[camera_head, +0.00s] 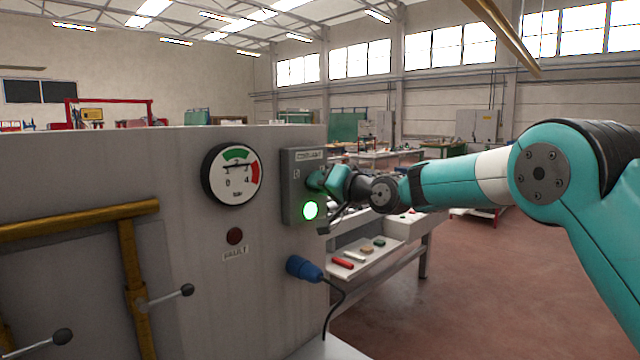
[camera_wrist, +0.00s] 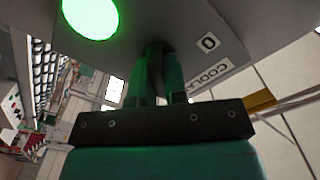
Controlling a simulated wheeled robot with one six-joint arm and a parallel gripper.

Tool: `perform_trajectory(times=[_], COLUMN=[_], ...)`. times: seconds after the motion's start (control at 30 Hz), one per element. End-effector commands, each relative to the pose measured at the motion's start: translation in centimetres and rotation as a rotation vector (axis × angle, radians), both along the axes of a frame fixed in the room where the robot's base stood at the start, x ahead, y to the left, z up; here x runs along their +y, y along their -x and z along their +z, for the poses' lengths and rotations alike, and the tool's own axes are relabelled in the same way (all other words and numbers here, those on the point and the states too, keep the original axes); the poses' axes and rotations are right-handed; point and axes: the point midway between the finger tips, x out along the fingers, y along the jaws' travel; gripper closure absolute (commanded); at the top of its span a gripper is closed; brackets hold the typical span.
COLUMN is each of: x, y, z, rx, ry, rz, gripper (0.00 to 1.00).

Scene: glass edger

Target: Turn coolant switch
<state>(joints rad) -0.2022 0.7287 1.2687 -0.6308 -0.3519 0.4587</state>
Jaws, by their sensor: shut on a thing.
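The coolant switch box (camera_head: 291,206) is a grey box on the right end of the machine panel, with a label at its top and a lit green lamp (camera_head: 310,210) low on its face. My gripper (camera_head: 322,180) is at the box face, above the lamp. In the wrist view my gripper (camera_wrist: 158,75) has its fingers close together on the dark switch knob (camera_wrist: 154,48), which they mostly hide. The wrist view also shows the green lamp (camera_wrist: 90,16) lit and a "0" mark (camera_wrist: 208,42) beside the knob. The knob's exact angle cannot be told.
A pressure gauge (camera_head: 231,174), a dark fault lamp (camera_head: 235,236) and a blue plug (camera_head: 304,268) with a cable sit near the box. Levers and yellow pipes (camera_head: 80,219) stand out at the left. A bench (camera_head: 385,256) with small blocks stands behind. Open floor lies right.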

Motion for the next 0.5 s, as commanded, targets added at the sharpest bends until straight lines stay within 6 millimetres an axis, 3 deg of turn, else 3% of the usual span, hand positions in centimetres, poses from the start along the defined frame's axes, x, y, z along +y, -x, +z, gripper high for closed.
perform_trajectory(times=[0.4, 0.43, 0.5], x=[-0.06, -0.06, -0.06], y=[-0.01, -0.01, -0.01], z=[-0.07, -0.07, -0.07], rx=[0.009, 0.009, 0.009], ry=[-0.007, -0.007, -0.007], rz=[0.000, 0.000, 0.000], gripper=[1.00, 0.85, 0.69])
